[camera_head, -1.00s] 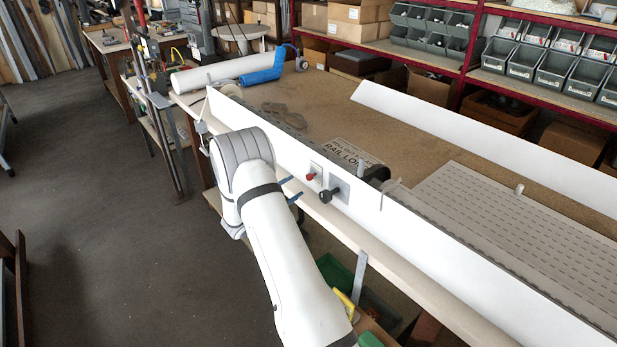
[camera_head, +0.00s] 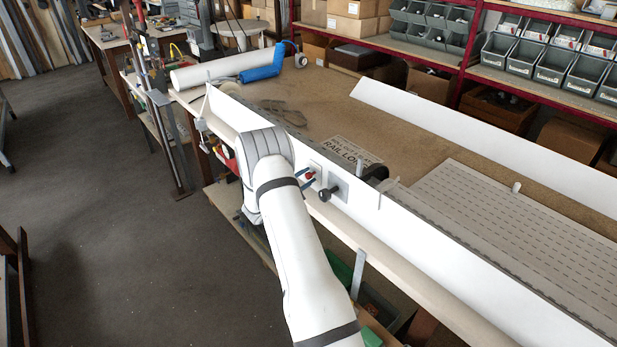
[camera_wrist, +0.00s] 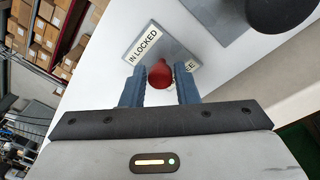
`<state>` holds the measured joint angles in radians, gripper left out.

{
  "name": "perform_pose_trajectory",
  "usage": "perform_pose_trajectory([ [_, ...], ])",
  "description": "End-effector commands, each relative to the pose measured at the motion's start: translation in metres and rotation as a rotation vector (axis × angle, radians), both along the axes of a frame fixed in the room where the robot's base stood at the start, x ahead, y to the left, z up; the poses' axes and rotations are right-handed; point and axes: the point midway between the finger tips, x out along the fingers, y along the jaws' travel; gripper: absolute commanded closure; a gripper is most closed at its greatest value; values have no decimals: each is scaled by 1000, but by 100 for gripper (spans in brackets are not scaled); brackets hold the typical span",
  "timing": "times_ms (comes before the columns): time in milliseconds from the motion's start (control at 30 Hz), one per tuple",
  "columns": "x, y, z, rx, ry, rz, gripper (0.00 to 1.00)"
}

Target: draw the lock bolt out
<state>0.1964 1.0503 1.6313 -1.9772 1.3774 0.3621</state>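The lock bolt's red knob (camera_head: 309,175) sits on a small plate on the white rail's front face. In the wrist view the red knob (camera_wrist: 160,75) lies between the two blue fingers of my gripper (camera_wrist: 160,84), with a narrow gap on each side. The gripper is open and appears not to touch the knob. How deep the knob sits between the fingers is hard to tell. The plate (camera_wrist: 160,45) behind it reads "IN LOCKED" and a partly hidden word ending in "EE". In the head view my gripper (camera_head: 304,179) is at the knob, fingers pointing to the rail.
A black knob (camera_head: 327,193) on its own plate is close to the right of the red one, and looms at the wrist view's top right (camera_wrist: 280,12). The long white rail (camera_head: 420,235) runs along the bench edge.

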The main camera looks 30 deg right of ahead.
Motion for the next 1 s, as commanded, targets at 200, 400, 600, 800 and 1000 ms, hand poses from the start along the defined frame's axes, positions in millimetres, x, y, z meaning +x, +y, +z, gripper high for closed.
perform_pose_trajectory([
  [200, 0, 0, 0, 0, 0, 0, 91],
  [400, 0, 1, 0, -1, 0, 1, 100],
  [600, 0, 1, 0, 0, 0, 1, 100],
  [800, 0, 14, -4, 0, -1, 4, 100],
  [1000, -3, 28, -1, 0, -1, 2, 100],
])
